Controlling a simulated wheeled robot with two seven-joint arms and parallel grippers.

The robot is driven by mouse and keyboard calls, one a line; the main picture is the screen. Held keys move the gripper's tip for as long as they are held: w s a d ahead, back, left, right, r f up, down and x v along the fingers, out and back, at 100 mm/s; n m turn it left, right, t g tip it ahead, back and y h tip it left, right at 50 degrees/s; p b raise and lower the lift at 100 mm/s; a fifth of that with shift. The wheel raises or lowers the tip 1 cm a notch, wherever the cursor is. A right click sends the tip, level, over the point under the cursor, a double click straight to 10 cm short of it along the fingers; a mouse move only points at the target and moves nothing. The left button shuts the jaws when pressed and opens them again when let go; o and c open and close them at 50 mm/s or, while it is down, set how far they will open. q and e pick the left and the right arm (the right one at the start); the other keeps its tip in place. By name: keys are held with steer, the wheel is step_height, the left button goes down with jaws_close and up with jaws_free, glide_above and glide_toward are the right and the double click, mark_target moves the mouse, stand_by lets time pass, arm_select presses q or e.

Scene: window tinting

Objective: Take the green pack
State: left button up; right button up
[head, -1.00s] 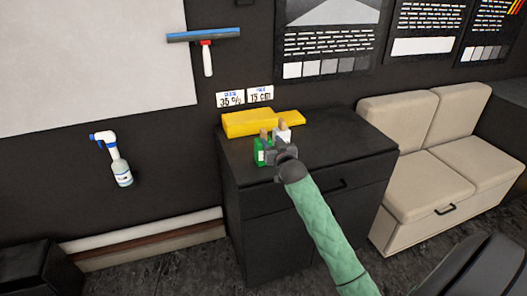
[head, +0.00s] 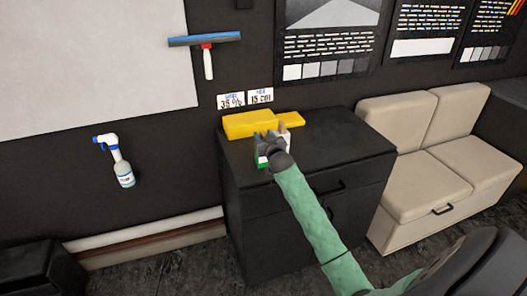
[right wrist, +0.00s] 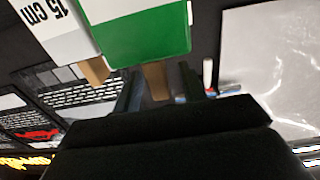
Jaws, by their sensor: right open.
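The green pack (head: 261,162), green and white with a brown tab on top, stands on the black cabinet near its front left and is partly hidden by my right gripper (head: 268,142). In the right wrist view the green pack (right wrist: 146,38) fills the upper middle, its brown tab between my two dark fingers. The fingers (right wrist: 158,88) are apart, on either side of the tab; I cannot tell whether they touch it. My left gripper is not in view.
A white pack (right wrist: 55,28) marked "15 cm" stands close beside the green one, also with a brown tab. Yellow blocks (head: 250,124) lie behind on the black cabinet (head: 345,148). The cabinet top to the right is clear. A spray bottle (head: 122,172) is on the wall.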

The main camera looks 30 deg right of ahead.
steer(key=shift+w, duration=0.15)
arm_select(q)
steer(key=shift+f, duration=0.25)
arm_select(e)
steer(key=shift+c, duration=0.2)
jaws_close()
